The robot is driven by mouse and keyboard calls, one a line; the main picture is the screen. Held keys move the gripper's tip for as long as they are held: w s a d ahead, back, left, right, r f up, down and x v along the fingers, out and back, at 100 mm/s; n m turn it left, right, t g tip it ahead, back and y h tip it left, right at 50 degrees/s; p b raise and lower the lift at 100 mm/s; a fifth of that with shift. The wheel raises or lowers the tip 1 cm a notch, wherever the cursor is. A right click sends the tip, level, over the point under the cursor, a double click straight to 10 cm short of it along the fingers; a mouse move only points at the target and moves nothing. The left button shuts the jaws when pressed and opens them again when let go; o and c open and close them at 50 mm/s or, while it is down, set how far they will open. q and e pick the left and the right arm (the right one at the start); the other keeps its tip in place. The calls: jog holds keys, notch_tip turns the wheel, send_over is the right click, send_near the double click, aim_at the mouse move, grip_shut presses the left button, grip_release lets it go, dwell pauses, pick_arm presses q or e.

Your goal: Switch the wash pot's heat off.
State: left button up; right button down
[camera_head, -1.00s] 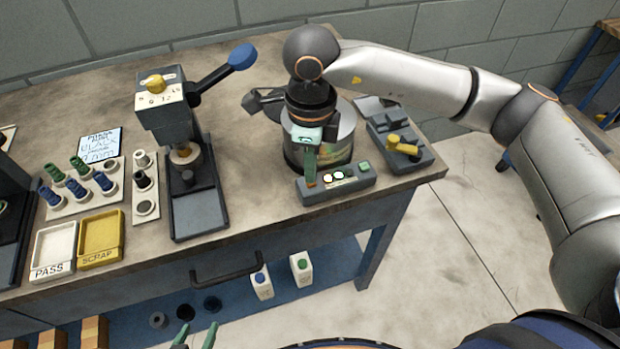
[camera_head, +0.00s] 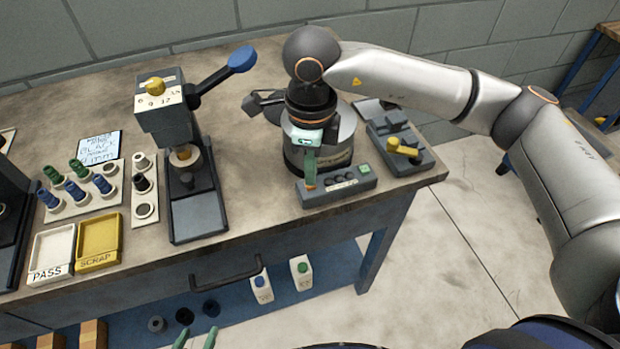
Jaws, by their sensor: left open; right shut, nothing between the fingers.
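The wash pot (camera_head: 345,128) is a round metal pot at the back right of the bench, partly hidden behind my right wrist. Its low grey control box (camera_head: 350,188) stands in front of it, with a green square (camera_head: 364,169) at the right end and small round dark spots in the middle. My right gripper (camera_head: 310,184) is shut and empty, pointing down at the left end of the box. Its fingertips cover that end; I cannot tell whether they touch. My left gripper (camera_head: 196,338) is open and empty at the bottom edge, below the bench front.
A grey block with a yellow handle (camera_head: 404,148) stands right of the pot. A lever press (camera_head: 165,115) with a blue-knobbed arm stands to the left. PASS (camera_head: 50,252) and SCRAP (camera_head: 98,240) trays lie further left. Bottles (camera_head: 261,287) stand on the blue shelf.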

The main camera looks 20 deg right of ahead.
notch_tip(320, 180, up, 9)
jog(key=p, duration=0.4)
dwell(0.4)
dwell(0.5)
